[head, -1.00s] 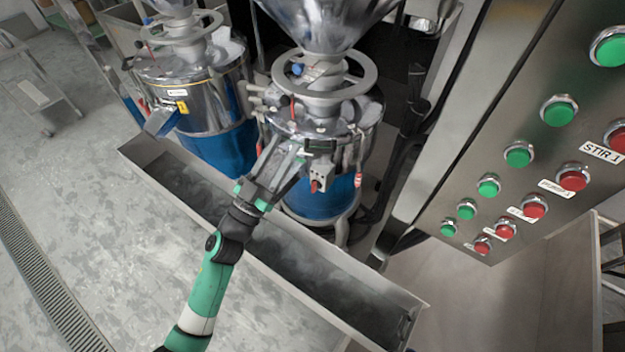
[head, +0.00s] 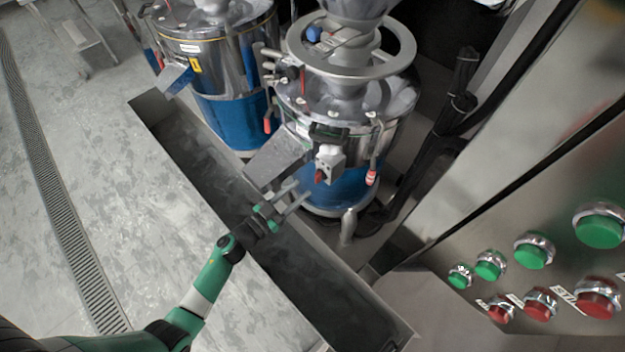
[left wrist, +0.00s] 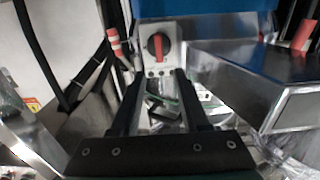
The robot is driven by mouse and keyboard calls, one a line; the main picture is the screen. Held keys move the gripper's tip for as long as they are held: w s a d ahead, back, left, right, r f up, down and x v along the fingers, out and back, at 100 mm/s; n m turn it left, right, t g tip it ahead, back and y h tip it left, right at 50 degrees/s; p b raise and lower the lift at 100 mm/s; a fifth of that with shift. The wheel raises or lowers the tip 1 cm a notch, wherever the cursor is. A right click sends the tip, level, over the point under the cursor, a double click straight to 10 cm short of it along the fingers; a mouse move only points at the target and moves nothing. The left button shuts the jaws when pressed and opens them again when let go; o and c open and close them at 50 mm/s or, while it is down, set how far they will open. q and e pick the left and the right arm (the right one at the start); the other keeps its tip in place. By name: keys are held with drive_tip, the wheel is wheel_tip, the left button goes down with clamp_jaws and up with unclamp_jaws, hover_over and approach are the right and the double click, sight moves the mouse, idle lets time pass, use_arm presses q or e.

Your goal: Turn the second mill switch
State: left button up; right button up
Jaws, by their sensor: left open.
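The mill switch (head: 329,165) is a small grey box with a red knob on the front of the nearer steel-and-blue mill (head: 345,110). In the left wrist view the red knob (left wrist: 158,46) stands upright on its grey plate, just beyond and between my fingers. My left gripper (head: 293,193) is open and empty, a little below and left of the switch and apart from it. In the left wrist view its two dark fingers (left wrist: 158,80) point toward the switch. My right gripper is not in view.
A steel discharge chute (head: 278,157) juts out just left of the switch. A long metal trough (head: 190,165) runs below the mills. Another mill (head: 225,70) stands farther left. A panel with green and red buttons (head: 533,250) is at the right.

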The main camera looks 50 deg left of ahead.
sight(315, 176)
use_arm(q)
drive_tip(key=w+b, duration=0.1)
drive_tip(key=w, duration=0.4)
drive_tip(key=shift+w+b, duration=0.3)
drive_tip(key=shift+w, duration=0.05)
clamp_jaws()
